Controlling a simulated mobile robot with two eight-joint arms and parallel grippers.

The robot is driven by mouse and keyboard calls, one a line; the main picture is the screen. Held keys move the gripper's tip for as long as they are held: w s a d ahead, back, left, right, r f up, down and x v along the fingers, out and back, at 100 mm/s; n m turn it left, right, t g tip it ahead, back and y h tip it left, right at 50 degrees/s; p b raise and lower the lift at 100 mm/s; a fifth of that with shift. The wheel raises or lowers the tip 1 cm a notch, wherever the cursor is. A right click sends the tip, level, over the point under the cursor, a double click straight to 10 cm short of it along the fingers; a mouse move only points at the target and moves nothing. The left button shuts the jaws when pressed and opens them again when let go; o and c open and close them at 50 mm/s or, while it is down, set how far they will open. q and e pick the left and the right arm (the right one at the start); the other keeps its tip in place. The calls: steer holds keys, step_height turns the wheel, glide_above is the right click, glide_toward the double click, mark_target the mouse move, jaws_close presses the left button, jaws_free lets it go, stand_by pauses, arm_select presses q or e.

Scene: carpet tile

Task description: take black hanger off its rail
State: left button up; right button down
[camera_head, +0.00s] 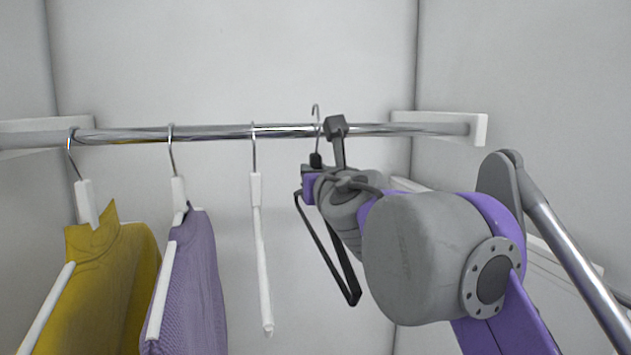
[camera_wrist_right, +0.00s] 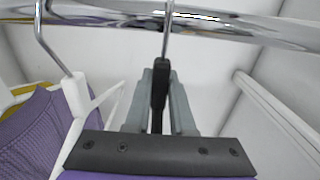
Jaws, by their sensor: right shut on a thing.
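The black hanger (camera_head: 354,297) hangs tilted below the chrome rail (camera_head: 215,132) in the head view. Its metal hook rises above the rail, its curved top clear of the rail's upper edge. My right gripper (camera_head: 315,168) is shut on the black neck just below the hook. In the right wrist view the black neck (camera_wrist_right: 159,95) sits between the two grey fingers (camera_wrist_right: 160,105), and the metal stem crosses in front of the rail (camera_wrist_right: 215,25). My forearm hides part of the hanger. My left gripper is not in view.
A bare white hanger (camera_head: 260,250) hangs just left of the black one. Further left are a purple garment (camera_head: 195,285) and a mustard garment (camera_head: 115,275) on white hangers. A white bracket (camera_head: 478,129) holds the rail's right end.

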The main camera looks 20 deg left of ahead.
mark_target(360, 296)
steer(key=shift+s+d+f+b, duration=0.35)
steer(key=shift+s+d, duration=0.2)
steer(key=shift+s, duration=0.1)
steer(key=shift+s+d+f+b, duration=0.3)
steer(key=shift+s+d+f, duration=0.05)
steer(key=shift+s+d, duration=0.25)
steer(key=f, duration=0.2)
steer(key=s+f+b, duration=0.1)
steer(key=f, duration=0.2)
steer(key=d+f, duration=0.1)
steer(key=f, duration=0.1)
steer(key=shift+s+f+b, duration=0.2)
steer(key=shift+s+b, duration=0.15)
steer(key=shift+s, duration=0.05)
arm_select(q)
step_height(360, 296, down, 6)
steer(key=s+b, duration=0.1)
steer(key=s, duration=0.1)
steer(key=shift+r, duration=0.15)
arm_select(e)
steer(key=v, duration=1.6)
steer(key=shift+f, duration=0.4)
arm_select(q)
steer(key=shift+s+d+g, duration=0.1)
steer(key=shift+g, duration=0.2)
